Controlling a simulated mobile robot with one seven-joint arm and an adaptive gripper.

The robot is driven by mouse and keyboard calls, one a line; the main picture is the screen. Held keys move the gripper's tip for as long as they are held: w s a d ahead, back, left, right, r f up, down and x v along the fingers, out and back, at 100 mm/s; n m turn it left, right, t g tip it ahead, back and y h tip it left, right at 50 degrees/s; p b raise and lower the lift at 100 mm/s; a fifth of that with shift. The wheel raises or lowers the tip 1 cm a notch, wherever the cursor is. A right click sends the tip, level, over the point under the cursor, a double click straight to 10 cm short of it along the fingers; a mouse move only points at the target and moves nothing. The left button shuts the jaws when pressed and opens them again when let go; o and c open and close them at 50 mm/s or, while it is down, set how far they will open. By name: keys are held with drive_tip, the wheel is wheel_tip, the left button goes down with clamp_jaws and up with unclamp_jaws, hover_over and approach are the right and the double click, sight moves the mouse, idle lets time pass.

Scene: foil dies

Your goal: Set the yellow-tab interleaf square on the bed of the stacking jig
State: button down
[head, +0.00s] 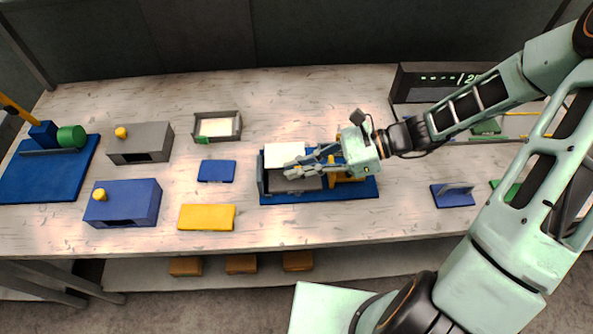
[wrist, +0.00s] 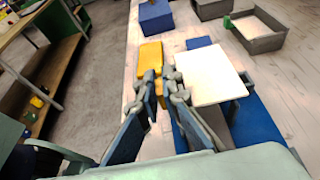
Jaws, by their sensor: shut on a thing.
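The interleaf is a pale square sheet (head: 284,154); it also shows in the wrist view (wrist: 208,78). My gripper (head: 290,168) is shut on its near edge; in the wrist view the fingertips (wrist: 171,85) meet there. A bit of yellow shows at the fingertips, but the tab is mostly hidden. The stacking jig has a blue base (head: 318,197), a grey upright wall (head: 262,178) and a dark grey bed (head: 300,184). The sheet is over the jig's back part, its far edge past the bed. I cannot tell whether it touches the jig.
A grey tray (head: 217,138) with a pale sheet and green tab stands behind left. A blue pad (head: 216,171), yellow slab (head: 207,217), blue box (head: 122,203) and grey box (head: 140,144) lie left. A blue stand (head: 453,196) is right. Bare table lies between them.

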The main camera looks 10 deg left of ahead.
drive_tip(key=f+b, duration=0.1)
drive_tip(key=f, duration=0.1)
drive_tip(key=shift+w+a+f+b, duration=0.1)
drive_tip(key=shift+w+f+b, duration=0.25)
drive_tip(key=shift+f+b, duration=0.05)
drive_tip(key=shift+s+f+b, duration=0.1)
drive_tip(key=shift+f+b, duration=0.25)
drive_tip(key=shift+f, duration=0.1)
drive_tip(key=shift+f, duration=0.2)
drive_tip(key=c, duration=2.1)
unclamp_jaws()
drive_tip(key=shift+r, duration=0.1)
drive_tip(key=shift+r, duration=0.25)
drive_tip(key=b+v, duration=0.1)
drive_tip(key=v, duration=1.1)
drive_tip(key=shift+f, duration=0.1)
